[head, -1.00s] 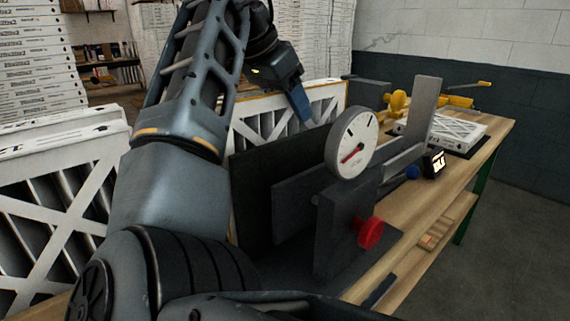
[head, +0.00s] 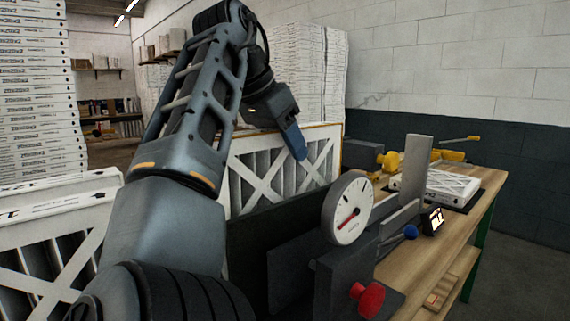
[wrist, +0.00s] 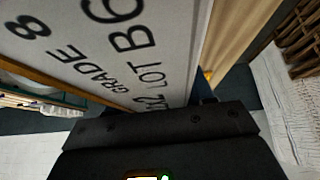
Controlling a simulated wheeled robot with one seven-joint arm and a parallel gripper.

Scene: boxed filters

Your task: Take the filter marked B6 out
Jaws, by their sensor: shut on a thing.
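The white filter marked B6 (wrist: 130,35) fills the upper left of the wrist view, its label also reading GRADE 8 and LOT. In the head view a white lattice-fronted filter (head: 262,178) with a brown top edge stands upright behind the gauge fixture; its lower part is hidden. My gripper (head: 296,146) is at this filter's top edge, right of its middle, with a blue finger over the front face. It is shut on the filter. In the wrist view the blue fingertip (wrist: 203,92) shows only slightly past the black gripper body.
A dark fixture with a round dial gauge (head: 347,208) and red knob (head: 368,299) stands close in front of the filter. Another filter (head: 50,255) stands at left. On the wooden bench (head: 425,265) at right lies a flat filter (head: 440,186) beside yellow tools.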

